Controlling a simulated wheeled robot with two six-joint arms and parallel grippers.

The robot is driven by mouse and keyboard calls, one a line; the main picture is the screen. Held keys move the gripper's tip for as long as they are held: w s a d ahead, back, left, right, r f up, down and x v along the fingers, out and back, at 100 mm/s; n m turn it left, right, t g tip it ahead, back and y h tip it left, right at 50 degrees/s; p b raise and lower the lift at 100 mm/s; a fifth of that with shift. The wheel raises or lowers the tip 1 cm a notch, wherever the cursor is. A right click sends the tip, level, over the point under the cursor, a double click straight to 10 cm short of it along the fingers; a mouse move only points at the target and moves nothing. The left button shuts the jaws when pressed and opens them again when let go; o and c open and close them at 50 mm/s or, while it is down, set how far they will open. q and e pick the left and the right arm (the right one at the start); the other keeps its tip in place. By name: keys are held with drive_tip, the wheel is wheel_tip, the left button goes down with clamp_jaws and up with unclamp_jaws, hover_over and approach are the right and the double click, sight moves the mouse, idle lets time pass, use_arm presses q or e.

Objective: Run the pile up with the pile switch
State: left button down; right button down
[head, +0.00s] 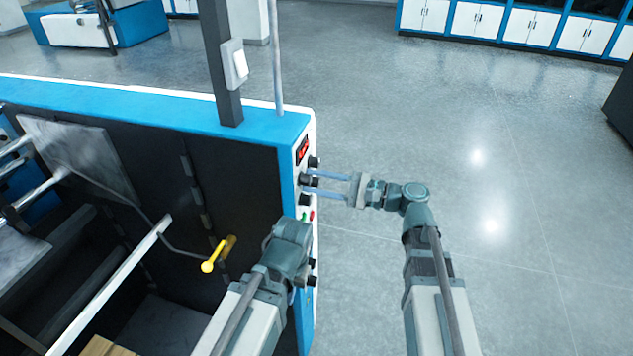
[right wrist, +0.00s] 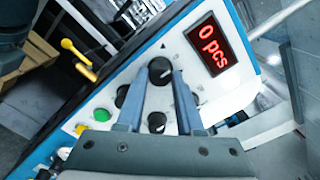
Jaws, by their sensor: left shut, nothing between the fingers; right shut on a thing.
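My right gripper (head: 312,184) reaches the panel from the right. In the right wrist view, its fingers are shut on a black knob (right wrist: 160,73) just below the display. Other black knobs (right wrist: 157,122) sit lower, partly behind the fingers. No readable label shows which one is the pile switch. My left gripper (head: 292,242) is low beside the panel's edge. It is shut and empty, its fingertips mostly hidden.
A yellow-knobbed lever (head: 208,266) sticks out of the machine's dark side near my left arm. A dark post with a white switch box (head: 235,64) rises from the blue top (head: 150,108). The floor to the right is clear. Cabinets (head: 480,20) stand far back.

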drive_tip(key=c, duration=0.5)
unclamp_jaws()
drive_tip(key=shift+c, duration=0.2)
drive_tip(key=shift+d, duration=0.15)
drive_tip(key=v, duration=1.3)
drive_tip(key=shift+d, duration=0.25)
drive_tip(key=shift+s, duration=0.15)
